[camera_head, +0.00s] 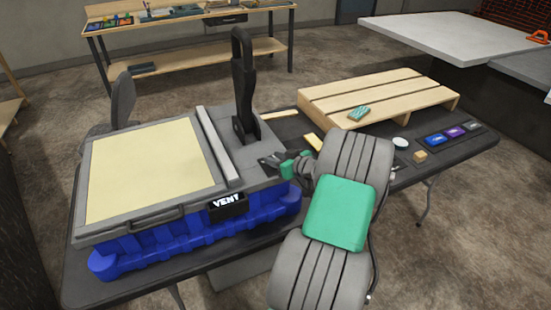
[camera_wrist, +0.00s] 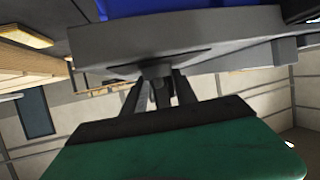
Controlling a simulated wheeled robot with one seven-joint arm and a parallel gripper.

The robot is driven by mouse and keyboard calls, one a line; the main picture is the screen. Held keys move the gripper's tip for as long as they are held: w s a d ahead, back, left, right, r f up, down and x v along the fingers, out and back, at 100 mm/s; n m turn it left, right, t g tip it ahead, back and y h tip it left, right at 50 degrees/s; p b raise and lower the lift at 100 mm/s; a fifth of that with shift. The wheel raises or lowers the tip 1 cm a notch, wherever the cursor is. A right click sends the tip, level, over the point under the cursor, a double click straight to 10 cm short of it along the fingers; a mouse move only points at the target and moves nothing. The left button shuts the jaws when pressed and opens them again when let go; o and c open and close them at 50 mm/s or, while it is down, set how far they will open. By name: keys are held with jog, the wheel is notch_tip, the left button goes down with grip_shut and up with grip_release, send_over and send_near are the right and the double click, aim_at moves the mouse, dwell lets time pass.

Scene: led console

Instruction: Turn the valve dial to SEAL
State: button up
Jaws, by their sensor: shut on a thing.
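The grey console (camera_head: 100,150) on a blue base stands on the dark table, with a pale yellow top panel. A black display (camera_head: 228,203) on its front edge reads VENT. My gripper (camera_head: 275,163) is at the console's right front corner. In the wrist view my gripper (camera_wrist: 160,85) reaches the grey console edge (camera_wrist: 215,45), its fingers shut around a small dark part there, which I take for the valve dial (camera_wrist: 154,70). The fingers and my wrist mostly hide the dial, so its pointer and markings cannot be read.
A tall black lever (camera_head: 242,90) stands upright on the console behind my gripper. A wooden pallet (camera_head: 375,92) with a green item (camera_head: 359,113) lies to the right.

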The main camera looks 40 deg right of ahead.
grip_shut()
jog(key=shift+m+h, duration=0.4)
jog(key=shift+h, duration=0.1)
jog(key=m+h, duration=0.1)
jog(key=h, duration=0.1)
jog(key=m+g+h, duration=0.1)
jog(key=m+h, duration=0.1)
jog(key=shift+w+a+r+m, duration=0.1)
jog(key=shift+a+r+m, duration=0.1)
jog(key=shift+m, duration=0.1)
jog(key=m+g+h, duration=0.1)
jog(key=m+h+b, duration=0.1)
jog(key=h, duration=0.1)
jog(key=shift+w+f+m+g, duration=0.1)
jog(key=shift+f+m+g, duration=0.2)
jog(key=shift+g, duration=0.1)
jog(key=m+g+h+b, duration=0.1)
jog(key=b, duration=0.1)
jog(key=m+g+h+b, duration=0.1)
jog(key=shift+f+m+b, duration=0.2)
jog(key=shift+m+b, duration=0.1)
jog(key=shift+b, duration=0.1)
jog(key=m+g+h+b, duration=0.1)
jog(key=b, duration=0.1)
jog(key=shift+d+r+m+g+b, duration=0.1)
jog(key=shift+m+g+b, duration=0.2)
jog(key=shift+b, duration=0.1)
jog(key=shift+s+r+m+g+h+b, duration=0.1)
jog(key=shift+s+m+g+h+b, duration=0.15)
jog(key=shift+m+g+b, duration=0.2)
